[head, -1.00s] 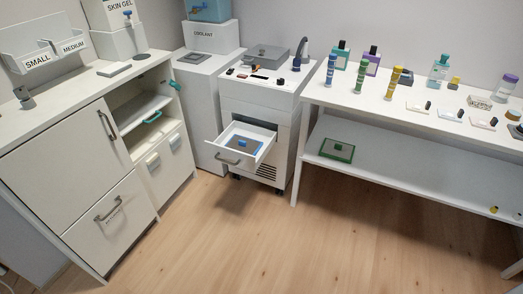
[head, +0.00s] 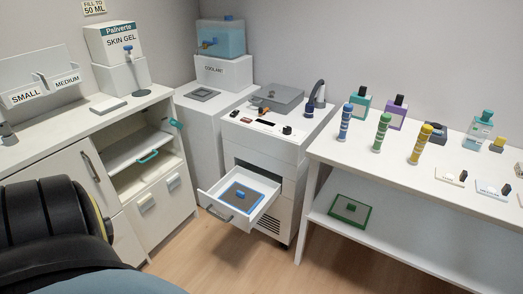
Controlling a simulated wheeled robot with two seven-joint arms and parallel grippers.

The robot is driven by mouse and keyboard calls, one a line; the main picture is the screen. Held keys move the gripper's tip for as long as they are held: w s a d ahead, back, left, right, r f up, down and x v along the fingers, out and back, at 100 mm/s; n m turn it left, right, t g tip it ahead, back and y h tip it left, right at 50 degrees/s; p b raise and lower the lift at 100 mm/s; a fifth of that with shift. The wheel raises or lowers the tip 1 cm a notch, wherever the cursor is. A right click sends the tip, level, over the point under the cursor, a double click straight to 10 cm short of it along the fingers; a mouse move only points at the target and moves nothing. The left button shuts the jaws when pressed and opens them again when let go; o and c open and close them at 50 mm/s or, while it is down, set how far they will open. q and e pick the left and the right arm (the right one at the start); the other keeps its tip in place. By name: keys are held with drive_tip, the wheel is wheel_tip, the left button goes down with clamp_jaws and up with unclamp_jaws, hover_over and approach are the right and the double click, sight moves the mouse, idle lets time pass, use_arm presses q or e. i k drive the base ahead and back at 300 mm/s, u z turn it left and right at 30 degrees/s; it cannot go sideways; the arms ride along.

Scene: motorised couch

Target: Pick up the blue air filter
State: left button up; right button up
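The blue air filter (head: 245,196), a flat grey panel with a blue frame and a small blue block on top, lies in the open drawer (head: 268,205) of the white machine (head: 262,130). Its blue frame shows clearly inside the drawer walls. Nothing touches it. A dark, rounded part of my own left side fills the lower left corner of the head view. Neither of my grippers is in view.
A similar green-framed filter (head: 350,210) lies on the lower shelf (head: 400,240) of the right table. Bottles and striped columns stand on the tabletop (head: 400,165). A cabinet (head: 60,160) with an open compartment stands left. Wood floor (head: 215,262) before the drawer is clear.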

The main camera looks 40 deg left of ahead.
sight(244, 198)
drive_tip(key=u, duration=0.4)
drive_tip(key=i, duration=0.7)
drive_tip(key=u, duration=0.65)
